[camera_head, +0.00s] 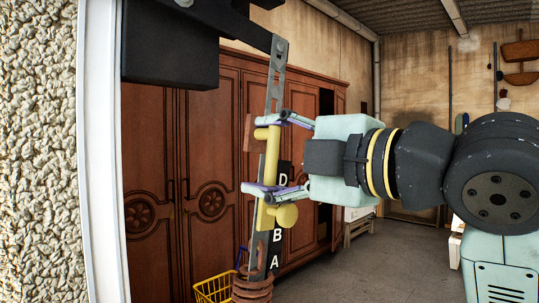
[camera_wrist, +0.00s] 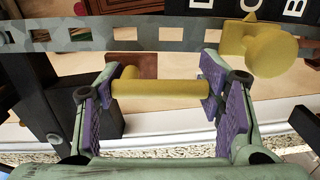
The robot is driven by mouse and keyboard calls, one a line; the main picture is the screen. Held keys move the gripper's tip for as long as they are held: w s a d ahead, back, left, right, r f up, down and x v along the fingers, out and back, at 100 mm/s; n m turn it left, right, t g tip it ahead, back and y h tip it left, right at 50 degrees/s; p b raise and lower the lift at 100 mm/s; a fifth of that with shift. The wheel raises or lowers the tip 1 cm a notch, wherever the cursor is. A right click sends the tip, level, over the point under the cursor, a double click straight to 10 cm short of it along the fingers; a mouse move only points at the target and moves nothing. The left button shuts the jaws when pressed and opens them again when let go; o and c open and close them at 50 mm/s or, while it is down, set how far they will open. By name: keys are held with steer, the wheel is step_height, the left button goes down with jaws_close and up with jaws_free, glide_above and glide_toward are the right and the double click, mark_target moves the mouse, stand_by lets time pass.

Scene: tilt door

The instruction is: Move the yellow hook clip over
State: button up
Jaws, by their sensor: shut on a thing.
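The yellow hook clip (camera_head: 273,150) has an upright round bar beside a slotted metal strip (camera_head: 277,68). My gripper (camera_head: 271,155) reaches in from the right, with one finger at the bar's upper end and one at its lower end. In the wrist view the bar (camera_wrist: 160,88) spans between the purple finger pads of my gripper (camera_wrist: 158,95), which is shut on it lengthwise. A yellow knob (camera_head: 287,215) shows just below the lower finger, and it also shows right of the fingers in the wrist view (camera_wrist: 271,53). I cannot tell whether knob and bar are one piece.
A black plate (camera_head: 276,235) with white letters stands behind the clip. A rust-coloured coil (camera_head: 252,288) is below. A black housing (camera_head: 170,45) hangs at upper left. Wooden cabinets (camera_head: 155,170) stand behind, a yellow basket (camera_head: 213,290) below them. Open floor (camera_head: 375,265) lies beneath my arm.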

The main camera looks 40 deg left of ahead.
steer(key=o, duration=1.1)
steer(key=shift+o, duration=0.2)
